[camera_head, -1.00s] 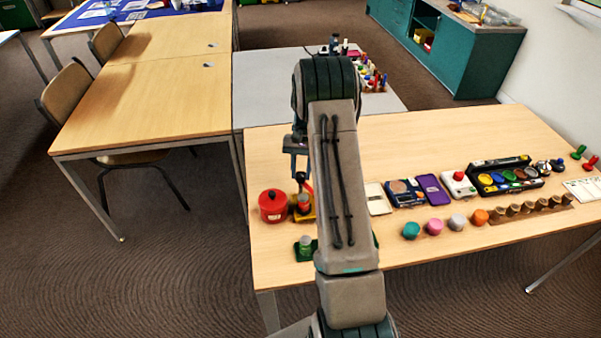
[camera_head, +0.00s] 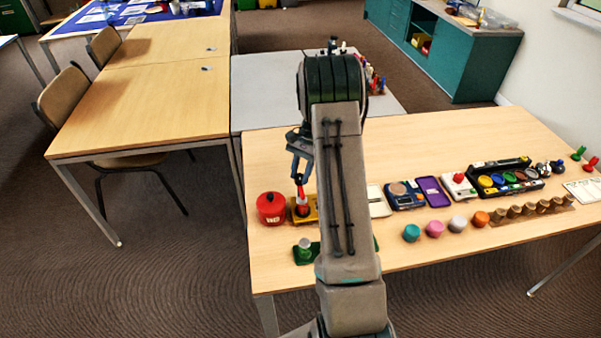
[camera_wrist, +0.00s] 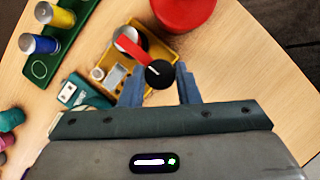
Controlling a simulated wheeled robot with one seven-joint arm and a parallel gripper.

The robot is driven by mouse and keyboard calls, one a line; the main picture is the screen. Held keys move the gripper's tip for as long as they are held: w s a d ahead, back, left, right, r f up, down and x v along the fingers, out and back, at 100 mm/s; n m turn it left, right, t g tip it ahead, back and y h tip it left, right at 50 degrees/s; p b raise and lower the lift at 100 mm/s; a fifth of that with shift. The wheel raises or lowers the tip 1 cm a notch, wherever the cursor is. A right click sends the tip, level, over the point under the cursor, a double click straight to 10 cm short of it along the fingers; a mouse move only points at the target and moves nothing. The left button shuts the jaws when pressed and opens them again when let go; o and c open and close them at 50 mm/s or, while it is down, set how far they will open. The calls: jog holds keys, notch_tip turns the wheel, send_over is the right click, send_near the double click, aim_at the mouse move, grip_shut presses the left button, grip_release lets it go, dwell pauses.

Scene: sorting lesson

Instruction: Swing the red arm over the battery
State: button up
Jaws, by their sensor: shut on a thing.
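The red arm (camera_wrist: 137,50) with a black knob (camera_wrist: 158,74) stands on a yellow base (camera_wrist: 150,97) in the wrist view. My gripper (camera_wrist: 158,80) has its two blue fingers either side of the knob and is shut on it. In the head view, my gripper (camera_head: 299,178) is at the top of the red arm (camera_head: 302,194), above the yellow base (camera_head: 303,217). A silver round part (camera_wrist: 128,39) and a ridged grey piece (camera_wrist: 115,76) sit on the base. I cannot tell for sure which part is the battery.
A red pot (camera_head: 270,208) stands close left of the base. A green holder (camera_wrist: 41,68) carries a yellow cylinder (camera_wrist: 54,15) and a blue cylinder (camera_wrist: 40,44). Coloured knobs and trays line the table to the right. The table's rear middle is clear.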

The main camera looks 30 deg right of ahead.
jog(key=o, duration=1)
jog(key=shift+c, duration=0.2)
jog(key=v, duration=1.4)
jog(key=shift+b, duration=0.45)
